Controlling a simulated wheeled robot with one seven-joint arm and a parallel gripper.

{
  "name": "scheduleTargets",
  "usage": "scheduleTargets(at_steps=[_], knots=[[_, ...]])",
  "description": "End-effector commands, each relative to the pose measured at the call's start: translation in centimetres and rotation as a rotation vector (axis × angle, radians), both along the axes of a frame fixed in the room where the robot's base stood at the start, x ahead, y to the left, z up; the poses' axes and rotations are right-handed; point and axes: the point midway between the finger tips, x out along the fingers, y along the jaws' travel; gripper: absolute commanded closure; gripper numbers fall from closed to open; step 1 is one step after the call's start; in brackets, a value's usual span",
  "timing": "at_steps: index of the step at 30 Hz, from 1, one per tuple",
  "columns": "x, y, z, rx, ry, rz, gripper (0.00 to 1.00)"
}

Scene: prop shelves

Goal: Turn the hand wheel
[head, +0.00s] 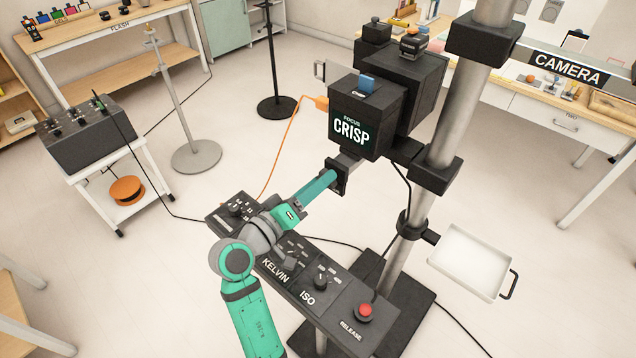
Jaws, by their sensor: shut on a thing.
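My gripper (348,161) is at the end of my teal arm, which reaches up from the lower left. Its fingers are close under the front of the black camera box (352,98) with the sign "FOCUS CRISP". The fingers are shut on a part there, which seems to be the hand wheel. The box and my gripper hide the wheel, so its shape and angle cannot be told.
A console (322,283) with knobs and a red button stands below my arm. A thick grey post (455,120) and a white tray (470,262) are to the right. Open floor lies left of the console.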

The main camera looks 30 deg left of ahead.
Motion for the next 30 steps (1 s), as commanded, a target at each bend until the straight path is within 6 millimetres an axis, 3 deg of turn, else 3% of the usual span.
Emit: scheduleTargets(at_steps=[5, 6, 8, 20, 30], knots=[[0.0, 0.0, -0.1, 0.001, 0.002, -0.001, 0.83], [0.0, 0.0, -0.1, 0.001, 0.002, -0.001, 0.54], [0.0, 0.0, -0.1, 0.001, 0.002, -0.001, 0.42], [-0.7, 0.2, -0.1, 0.001, 0.001, 0.002, 0.42], [-6.3, 1.8, -0.1, 0.001, 0.001, 0.004, 0.42]])
